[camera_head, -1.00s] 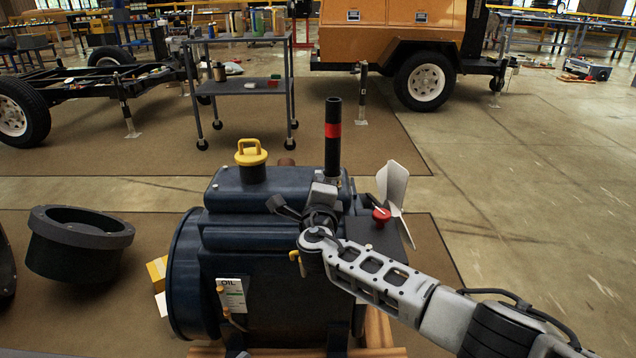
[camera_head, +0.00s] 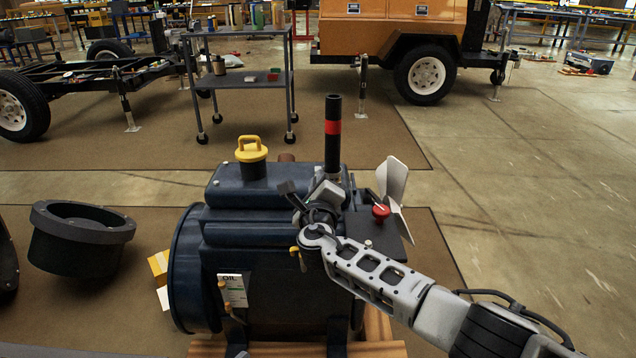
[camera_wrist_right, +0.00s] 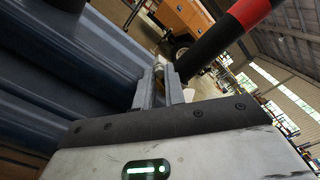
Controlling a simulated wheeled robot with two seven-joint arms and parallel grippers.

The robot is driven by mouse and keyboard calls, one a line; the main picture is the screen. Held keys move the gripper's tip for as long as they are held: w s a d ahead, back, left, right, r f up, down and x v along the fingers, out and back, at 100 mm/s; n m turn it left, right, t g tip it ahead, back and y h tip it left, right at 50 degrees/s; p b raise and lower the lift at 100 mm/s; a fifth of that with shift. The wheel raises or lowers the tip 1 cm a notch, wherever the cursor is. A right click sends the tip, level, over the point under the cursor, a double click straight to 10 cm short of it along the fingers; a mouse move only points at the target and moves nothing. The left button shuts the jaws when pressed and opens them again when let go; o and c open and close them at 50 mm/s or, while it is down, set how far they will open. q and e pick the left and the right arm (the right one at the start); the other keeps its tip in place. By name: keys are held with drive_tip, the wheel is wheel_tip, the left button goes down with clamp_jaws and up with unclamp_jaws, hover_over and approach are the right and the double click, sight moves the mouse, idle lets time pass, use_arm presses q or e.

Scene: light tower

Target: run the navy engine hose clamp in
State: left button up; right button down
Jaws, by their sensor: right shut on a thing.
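The navy engine (camera_head: 265,240) stands in the middle of the head view. A black hose (camera_head: 333,150) with a red band rises upright from its top; it also shows in the right wrist view (camera_wrist_right: 205,52). A small silvery hose clamp (camera_head: 335,178) sits around the hose's foot, mostly hidden by my gripper. My right gripper (camera_head: 328,192) is at the hose's foot, its fingers (camera_wrist_right: 164,85) close together and shut at the clamp. The exact grip on its screw is hidden. My left gripper is out of view.
A yellow-handled cap (camera_head: 252,152) stands on the engine's left top. A red knob (camera_head: 381,211) and white fan (camera_head: 394,185) are close right of my wrist. A black ring-shaped part (camera_head: 80,235) lies left. A grey cart (camera_head: 240,80) stands behind.

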drive_tip(key=shift+s+f, duration=0.1)
drive_tip(key=shift+f, duration=0.05)
drive_tip(key=c, duration=1.7)
unclamp_jaws()
drive_tip(key=shift+c, duration=0.2)
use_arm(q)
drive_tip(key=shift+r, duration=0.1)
use_arm(e)
drive_tip(key=shift+s, duration=0.2)
use_arm(q)
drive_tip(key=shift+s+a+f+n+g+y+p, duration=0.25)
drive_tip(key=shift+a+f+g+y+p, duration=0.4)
drive_tip(key=shift+p, duration=1.15)
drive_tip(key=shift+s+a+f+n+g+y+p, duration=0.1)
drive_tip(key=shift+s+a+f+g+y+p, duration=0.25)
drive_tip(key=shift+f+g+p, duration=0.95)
use_arm(e)
drive_tip(key=s, duration=1.5)
drive_tip(key=shift+s+p, duration=0.3)
drive_tip(key=shift+p, duration=0.15)
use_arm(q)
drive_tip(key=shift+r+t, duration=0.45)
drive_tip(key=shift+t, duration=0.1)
